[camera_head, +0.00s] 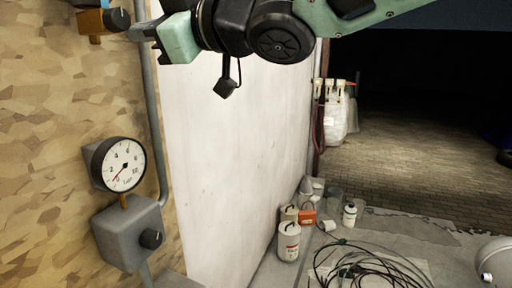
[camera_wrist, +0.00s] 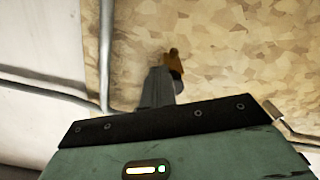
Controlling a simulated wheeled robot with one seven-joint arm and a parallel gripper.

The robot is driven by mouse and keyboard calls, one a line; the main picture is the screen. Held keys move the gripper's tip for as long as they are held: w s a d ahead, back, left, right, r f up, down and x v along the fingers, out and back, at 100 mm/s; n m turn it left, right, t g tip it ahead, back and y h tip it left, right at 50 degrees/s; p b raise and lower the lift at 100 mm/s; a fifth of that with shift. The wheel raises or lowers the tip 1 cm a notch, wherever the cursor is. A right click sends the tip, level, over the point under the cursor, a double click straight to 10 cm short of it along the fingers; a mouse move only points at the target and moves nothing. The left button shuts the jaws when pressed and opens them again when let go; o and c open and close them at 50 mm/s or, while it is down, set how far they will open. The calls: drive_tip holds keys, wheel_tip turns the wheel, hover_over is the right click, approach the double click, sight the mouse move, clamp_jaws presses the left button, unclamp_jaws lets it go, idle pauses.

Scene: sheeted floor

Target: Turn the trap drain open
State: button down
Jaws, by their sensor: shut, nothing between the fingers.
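An orange fitting (camera_head: 92,24) with a dark round knob (camera_head: 117,19) on its right side sits on the wall at the upper left of the head view. I cannot tell for sure that it is the trap drain. My gripper (camera_head: 134,32) is shut and empty, its tip close to the right of the knob; whether they touch is unclear. In the wrist view, the grey fingers (camera_wrist: 158,88) point at the patterned wall, with the orange fitting (camera_wrist: 174,62) just beyond their tip and partly hidden by them.
A pressure gauge (camera_head: 119,165) and a grey box (camera_head: 130,234) with a black knob (camera_head: 151,239) are lower on the wall. A grey pipe (camera_head: 152,110) runs beside them. Canisters (camera_head: 289,241) and coiled cable (camera_head: 365,268) lie on the floor at lower right.

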drive_tip(key=shift+s+a, duration=0.1)
drive_tip(key=shift+s, duration=0.1)
drive_tip(key=shift+s+a+f+b, duration=0.2)
drive_tip(key=shift+s+f+b, duration=0.1)
drive_tip(key=shift+s+b, duration=0.15)
drive_tip(key=shift+s+a, duration=0.15)
drive_tip(key=shift+s, duration=0.3)
drive_tip(key=shift+f, duration=0.1)
drive_tip(key=v, duration=0.6)
drive_tip(key=shift+f, duration=0.45)
drive_tip(key=shift+w, duration=0.15)
